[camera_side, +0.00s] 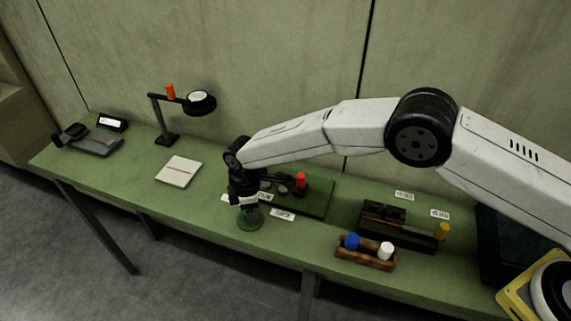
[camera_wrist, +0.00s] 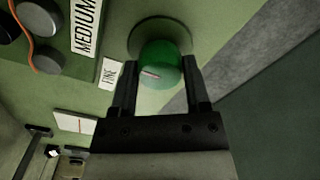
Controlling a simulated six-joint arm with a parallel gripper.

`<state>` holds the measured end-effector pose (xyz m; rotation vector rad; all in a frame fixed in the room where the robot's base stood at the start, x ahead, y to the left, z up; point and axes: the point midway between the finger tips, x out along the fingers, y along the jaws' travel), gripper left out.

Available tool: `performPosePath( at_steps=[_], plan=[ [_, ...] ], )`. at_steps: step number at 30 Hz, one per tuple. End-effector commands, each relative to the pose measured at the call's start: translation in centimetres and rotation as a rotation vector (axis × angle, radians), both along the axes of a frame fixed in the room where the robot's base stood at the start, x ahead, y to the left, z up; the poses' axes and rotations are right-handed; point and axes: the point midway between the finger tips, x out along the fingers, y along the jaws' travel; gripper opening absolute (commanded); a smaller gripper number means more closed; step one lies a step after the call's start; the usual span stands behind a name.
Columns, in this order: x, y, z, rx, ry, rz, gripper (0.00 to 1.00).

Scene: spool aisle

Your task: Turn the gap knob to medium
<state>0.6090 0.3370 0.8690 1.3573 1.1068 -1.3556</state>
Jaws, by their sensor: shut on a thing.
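The gap knob (camera_wrist: 160,68) is a green round knob with a pale pointer line, on a round dark green base (camera_wrist: 160,28). My gripper (camera_wrist: 159,82) is shut on the knob, with one finger on each side of it in the wrist view. In the side view my gripper (camera_side: 248,203) points down at the knob's base (camera_side: 250,223) near the table's front edge. The MEDIUM label (camera_wrist: 86,27) and the FINE label (camera_wrist: 109,74) lie left of the knob in the wrist view. The pointer line is seen, but I cannot tell which label it faces.
Behind the knob, a dark green board (camera_side: 318,196) carries a device with a red part (camera_side: 300,181). A wooden rack (camera_side: 366,257) with blue and white spools stands to the right. A white pad (camera_side: 179,171) and a lamp stand (camera_side: 166,138) are to the left.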

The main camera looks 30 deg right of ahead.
Motion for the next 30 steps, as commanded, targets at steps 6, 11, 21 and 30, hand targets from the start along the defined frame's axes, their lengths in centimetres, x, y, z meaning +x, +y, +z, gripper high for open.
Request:
performPosePath(
  at_steps=[6, 11, 21, 30],
  plan=[
    [-0.07, 0.02, 0.00, -0.002, 0.002, -0.046, 0.02],
    [-0.06, 0.02, -0.02, -0.001, 0.002, -0.124, 0.02],
    [-0.07, 0.02, -0.03, -0.001, 0.002, -0.397, 0.02],
    [-0.10, 0.03, -0.04, -0.002, 0.002, -0.682, 0.02]
  ],
)
